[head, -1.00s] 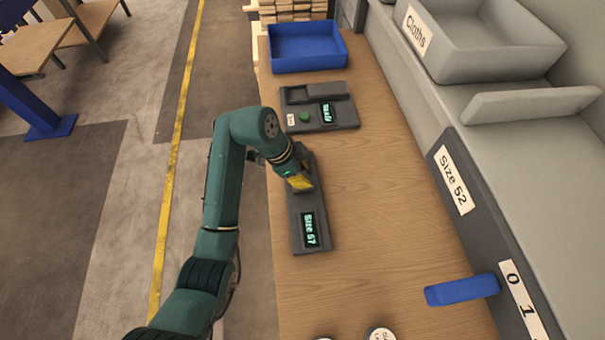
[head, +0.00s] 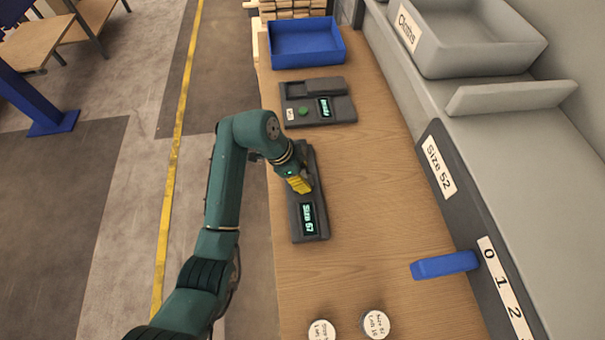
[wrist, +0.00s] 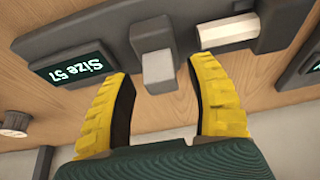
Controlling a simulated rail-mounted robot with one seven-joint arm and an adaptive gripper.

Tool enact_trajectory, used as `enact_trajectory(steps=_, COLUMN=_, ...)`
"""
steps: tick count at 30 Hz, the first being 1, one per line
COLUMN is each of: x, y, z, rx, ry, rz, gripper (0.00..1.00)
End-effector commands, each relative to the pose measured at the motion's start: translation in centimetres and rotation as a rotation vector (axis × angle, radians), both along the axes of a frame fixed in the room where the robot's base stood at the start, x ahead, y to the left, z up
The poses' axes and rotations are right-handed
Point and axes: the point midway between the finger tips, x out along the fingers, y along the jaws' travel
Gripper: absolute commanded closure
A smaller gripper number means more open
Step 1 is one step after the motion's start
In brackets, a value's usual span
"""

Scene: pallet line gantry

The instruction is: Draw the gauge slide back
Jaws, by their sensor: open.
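The gauge (head: 310,235) is a long dark grey block lying on the wooden bench, with a lit display that reads "Size 57" in the wrist view (wrist: 75,65). A short light grey block, apparently the slide (wrist: 158,72), sticks out from the gauge's body. A pale rod-like part (wrist: 228,32) sits in the gauge to the right of it. My gripper (head: 300,185) is over the gauge's middle. In the wrist view its yellow fingers (wrist: 163,78) are open, one on each side of the slide, with visible gaps. In the head view the gripper hides the slide.
A grey device (head: 335,112) with a green button and display lies behind the gauge, before a blue tray (head: 305,62). A blue bar (head: 444,265) juts from the "Size 52" panel (head: 440,165) at right. Two round labelled discs (head: 375,324) lie in front. The bench's middle is clear.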

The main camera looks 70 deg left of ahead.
Motion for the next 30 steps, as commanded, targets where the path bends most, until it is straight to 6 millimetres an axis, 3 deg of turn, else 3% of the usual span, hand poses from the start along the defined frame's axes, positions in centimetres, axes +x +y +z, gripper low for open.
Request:
enact_trajectory(steps=5, x=-0.2, y=0.1, z=0.6, rx=0.003, ry=-0.003, rz=0.002, gripper=0.44)
enact_trajectory(steps=12, x=-2.1, y=0.5, z=5.2, rx=0.005, ry=-0.002, rz=0.002, gripper=0.44)
enact_trajectory(steps=21, x=-2.7, y=0.6, z=6.7, rx=0.000, ry=0.000, rz=0.001, gripper=0.44)
enact_trajectory(steps=30, x=-2.8, y=0.6, z=6.9, rx=0.000, ry=0.000, rz=0.000, gripper=0.44)
